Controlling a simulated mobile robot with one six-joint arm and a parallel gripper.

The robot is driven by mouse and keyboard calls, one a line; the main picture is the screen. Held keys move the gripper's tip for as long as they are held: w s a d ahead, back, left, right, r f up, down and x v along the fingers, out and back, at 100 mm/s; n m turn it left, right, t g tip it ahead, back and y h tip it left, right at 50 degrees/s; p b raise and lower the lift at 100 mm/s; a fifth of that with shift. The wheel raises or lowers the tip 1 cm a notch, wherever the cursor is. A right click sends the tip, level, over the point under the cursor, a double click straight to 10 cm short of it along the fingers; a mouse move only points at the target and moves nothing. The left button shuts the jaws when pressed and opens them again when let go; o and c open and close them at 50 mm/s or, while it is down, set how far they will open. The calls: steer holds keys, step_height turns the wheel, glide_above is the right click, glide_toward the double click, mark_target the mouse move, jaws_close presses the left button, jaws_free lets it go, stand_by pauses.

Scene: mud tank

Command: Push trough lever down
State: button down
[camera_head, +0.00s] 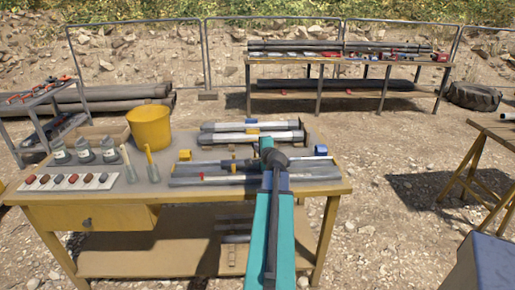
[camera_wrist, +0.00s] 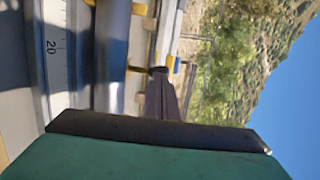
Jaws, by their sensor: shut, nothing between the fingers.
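The trough (camera_head: 235,180) is a long grey channel lying along the front right of the work table. A small red piece (camera_head: 201,176) sits on its left part; I cannot tell for sure whether this is the lever. My gripper (camera_head: 274,157) is at the dark end of my teal arm, over the right half of the trough. It is shut and empty, and its fingertips are hard to make out. My arm hides part of the trough. In the wrist view, a pale scale marked 20 (camera_wrist: 52,47) runs beside a grey tube (camera_wrist: 112,50), close to the camera.
The yellow-edged table (camera_head: 180,200) also carries a yellow bucket (camera_head: 150,128), several jars (camera_head: 83,148) and a white strip of coloured samples (camera_head: 68,181) at the left. White tubes (camera_head: 250,137) lie behind the trough. A trestle (camera_head: 480,160) stands at the right.

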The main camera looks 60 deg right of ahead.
steer(key=shift+a, duration=0.2)
steer(key=shift+d, duration=0.25)
steer(key=shift+d+r+p, duration=0.15)
steer(key=shift+r+p, duration=0.1)
steer(key=shift+p, duration=0.65)
steer(key=shift+w+f+y, duration=0.15)
steer(key=shift+y, duration=0.15)
